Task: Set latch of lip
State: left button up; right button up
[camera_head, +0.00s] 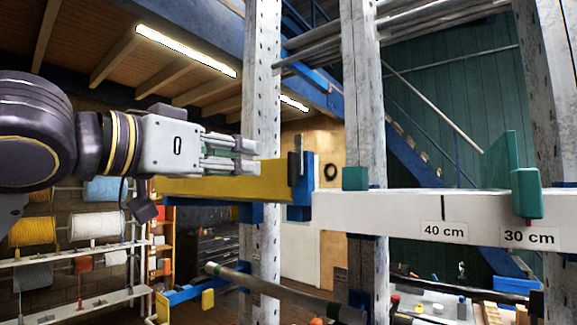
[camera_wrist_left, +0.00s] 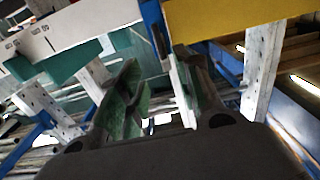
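A yellow beam (camera_head: 225,188) runs across the head view and ends at a blue bracket (camera_head: 309,183) beside a white beam. A dark upright latch-like piece (camera_head: 295,170) stands at that end. It also shows as a dark strip on the blue upright in the left wrist view (camera_wrist_left: 158,38). My left gripper (camera_head: 254,157) is just above the yellow beam, left of the dark piece and apart from it. In the left wrist view its two green-padded fingers (camera_wrist_left: 165,100) are spread with nothing between them. My right gripper is in neither view.
The white beam (camera_head: 400,212) has labels reading 40 cm and 30 cm. Green blocks sit on it, one near the joint (camera_head: 355,179) and one farther right (camera_head: 526,195). Tall perforated posts (camera_head: 262,80) stand close behind the gripper. Shelves with spools (camera_head: 98,225) are at lower left.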

aim_at(289, 165)
pick_arm(q)
jog(key=shift+w+d, duration=0.1)
jog(key=shift+p+x, duration=1.85)
jog(key=shift+x, duration=4.95)
grip_shut()
